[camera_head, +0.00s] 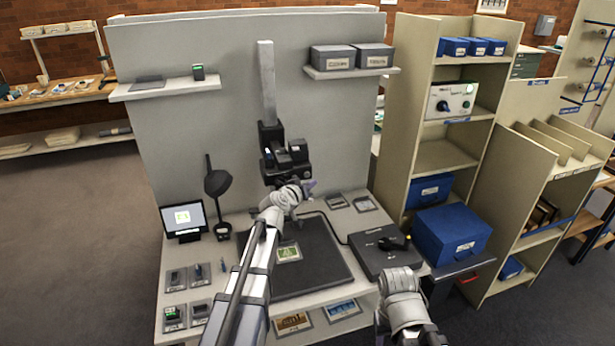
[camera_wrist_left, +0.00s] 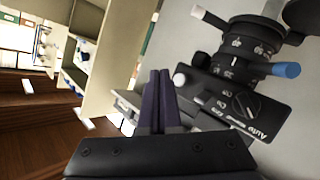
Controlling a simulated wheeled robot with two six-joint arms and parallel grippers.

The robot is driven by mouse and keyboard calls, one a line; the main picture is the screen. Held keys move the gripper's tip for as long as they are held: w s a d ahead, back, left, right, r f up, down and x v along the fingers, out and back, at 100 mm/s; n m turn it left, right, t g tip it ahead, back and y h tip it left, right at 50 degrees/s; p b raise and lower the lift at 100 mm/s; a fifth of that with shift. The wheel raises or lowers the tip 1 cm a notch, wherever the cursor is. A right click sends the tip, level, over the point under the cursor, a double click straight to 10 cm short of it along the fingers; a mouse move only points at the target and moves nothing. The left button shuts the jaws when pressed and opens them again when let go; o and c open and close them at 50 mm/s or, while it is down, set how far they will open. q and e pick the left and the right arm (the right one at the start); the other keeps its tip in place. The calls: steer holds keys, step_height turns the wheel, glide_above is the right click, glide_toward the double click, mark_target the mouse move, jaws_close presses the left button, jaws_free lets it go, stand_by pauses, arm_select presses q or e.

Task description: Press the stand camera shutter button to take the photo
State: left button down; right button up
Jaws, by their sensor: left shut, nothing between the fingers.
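The black stand camera (camera_head: 284,158) is mounted on a grey upright column against the grey panel. In the left wrist view its body (camera_wrist_left: 222,95), with a ringed lens and an "Auto" dial, fills the right side. A small pale round button (camera_wrist_left: 180,80) sticks out of its edge, just right of my fingertips; I cannot tell whether they touch. My left gripper (camera_head: 308,186) is beside the camera's lower right side. Its dark purple fingers are shut together and empty in the wrist view (camera_wrist_left: 160,75). Of my right arm only links show at the lower right.
A green picture (camera_head: 289,252) lies on the dark mat (camera_head: 320,265) below the camera. A lit screen (camera_head: 183,217) and black lamp (camera_head: 217,182) stand left. A dark control box (camera_head: 370,258) and blue boxes (camera_head: 450,236) are right. Shelves stand behind on the right.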

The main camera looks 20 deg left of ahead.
arm_select(q)
steer(key=shift+s+d, duration=0.45)
steer(key=shift+s, duration=0.2)
steer(key=shift+s+d, duration=0.4)
steer(key=shift+s, duration=0.2)
steer(key=s+d+f+m+g+h, duration=0.1)
steer(key=s+d+f+m+g, duration=0.1)
steer(key=s+d+f+g, duration=0.45)
steer(key=s+d+f+m+g+h, duration=0.1)
steer(key=s+d+f+m, duration=0.2)
steer(key=s+d, duration=0.45)
steer(key=s+d+f+m+g+y, duration=0.1)
steer(key=s+f+g+y, duration=0.1)
steer(key=s, duration=0.8)
steer(key=s+d+f+m+g+y, duration=0.1)
steer(key=s+f+g+y, duration=0.2)
steer(key=s, duration=0.7)
steer(key=shift+d+f+g+y, duration=0.2)
steer(key=shift+f+g+y, duration=0.15)
steer(key=shift+g, duration=0.8)
